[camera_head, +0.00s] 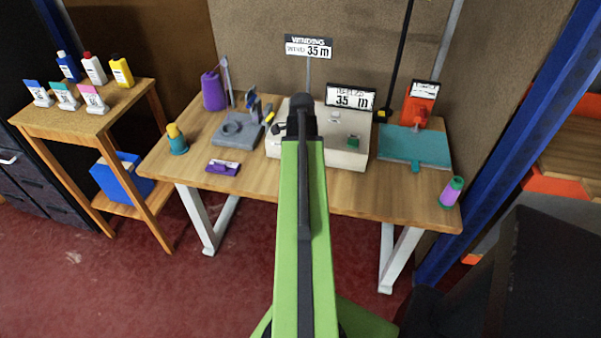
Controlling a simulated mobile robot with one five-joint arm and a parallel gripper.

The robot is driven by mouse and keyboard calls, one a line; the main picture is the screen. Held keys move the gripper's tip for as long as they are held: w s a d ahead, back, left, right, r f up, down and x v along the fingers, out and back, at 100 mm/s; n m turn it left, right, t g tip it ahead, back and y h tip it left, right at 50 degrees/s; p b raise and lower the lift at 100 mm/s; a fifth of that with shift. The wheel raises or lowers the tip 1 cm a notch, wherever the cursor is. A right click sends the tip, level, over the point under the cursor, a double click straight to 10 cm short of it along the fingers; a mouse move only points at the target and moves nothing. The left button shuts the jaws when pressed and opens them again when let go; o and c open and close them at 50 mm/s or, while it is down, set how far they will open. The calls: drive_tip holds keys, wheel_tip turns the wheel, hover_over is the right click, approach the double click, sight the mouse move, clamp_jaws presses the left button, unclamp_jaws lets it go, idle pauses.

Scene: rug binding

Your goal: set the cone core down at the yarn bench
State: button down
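The wooden bench (350,193) with a winding sign (309,47) reading 35 m stands ahead of me. My green arm reaches over it, and my gripper (303,104) is at its dark far end, in front of a cream machine (343,155). The fingers cannot be made out, nor whether they hold anything. Several cone-like pieces stand on the bench: a purple and green one (451,192) at the right front corner, a teal one with a yellow top (177,140) at the left, and a purple one (213,92) at the back left. I cannot tell which is the cone core.
A teal mat (414,147) and an orange holder (420,105) are on the bench's right. A grey tool block (238,131) and a purple item (223,167) are on its left. A side table (60,125) with bottles stands left. A blue post (510,150) rises at right.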

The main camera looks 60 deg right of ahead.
drive_tip(key=shift+s, duration=0.1)
drive_tip(key=shift+d+f, duration=0.1)
drive_tip(key=shift+f, duration=0.15)
drive_tip(key=c, duration=0.9)
unclamp_jaws()
drive_tip(key=shift+r, duration=0.1)
wheel_tip(320, 180, up, 12)
drive_tip(key=p, duration=1.2)
drive_tip(key=shift+r, duration=0.1)
